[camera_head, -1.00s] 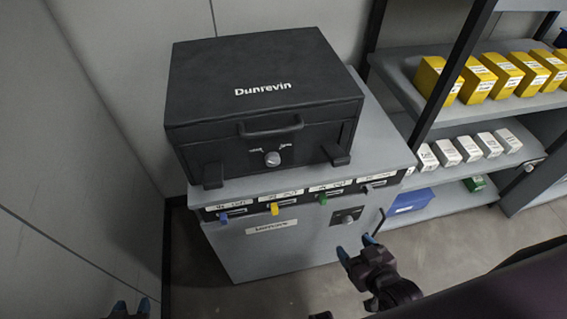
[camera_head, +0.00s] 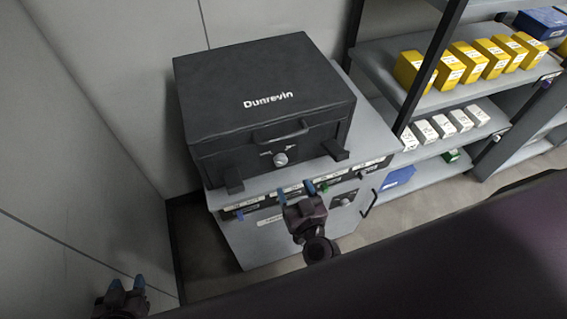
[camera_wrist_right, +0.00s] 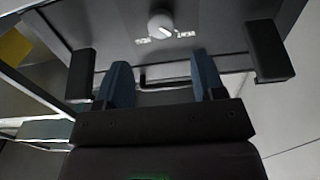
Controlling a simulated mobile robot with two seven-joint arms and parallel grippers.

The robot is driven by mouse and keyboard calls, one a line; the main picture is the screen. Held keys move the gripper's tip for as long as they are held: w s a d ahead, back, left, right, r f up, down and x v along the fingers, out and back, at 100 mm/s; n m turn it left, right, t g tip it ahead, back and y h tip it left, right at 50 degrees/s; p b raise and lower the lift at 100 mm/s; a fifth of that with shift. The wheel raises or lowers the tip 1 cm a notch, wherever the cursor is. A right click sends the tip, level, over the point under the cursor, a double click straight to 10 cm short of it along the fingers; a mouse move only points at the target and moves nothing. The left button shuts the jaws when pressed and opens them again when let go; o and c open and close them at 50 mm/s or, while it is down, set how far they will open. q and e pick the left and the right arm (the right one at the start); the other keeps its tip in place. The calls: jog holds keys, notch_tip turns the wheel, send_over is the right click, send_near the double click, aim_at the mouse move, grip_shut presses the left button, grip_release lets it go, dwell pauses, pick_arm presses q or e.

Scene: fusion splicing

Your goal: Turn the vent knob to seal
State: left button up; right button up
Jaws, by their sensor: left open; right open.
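The vent knob (camera_head: 280,159) is a small round light-grey knob on the front face of the black Dunrevin case (camera_head: 262,100), below its handle (camera_head: 281,131). It also shows in the right wrist view (camera_wrist_right: 160,24), upside down, with small white labels on either side that I cannot read. My right gripper (camera_head: 296,187) is open and empty, in front of the case and short of the knob. In the right wrist view its blue fingertips (camera_wrist_right: 161,70) lie apart, with the knob beyond the gap. My left gripper (camera_head: 127,284) is open and empty at the lower left, far from the case.
The case stands on a grey cabinet (camera_head: 372,139) with coloured tabs along its front edge. Two black feet or latches (camera_head: 335,150) flank the knob. Shelves at right hold yellow boxes (camera_head: 452,66) and white boxes (camera_head: 442,126). A wall stands close on the left.

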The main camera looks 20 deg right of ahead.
aim_at(282, 163)
jog(key=w, duration=0.8)
jog(key=shift+w+a, duration=0.15)
jog(key=shift+w, duration=0.05)
jog(key=c, duration=0.9)
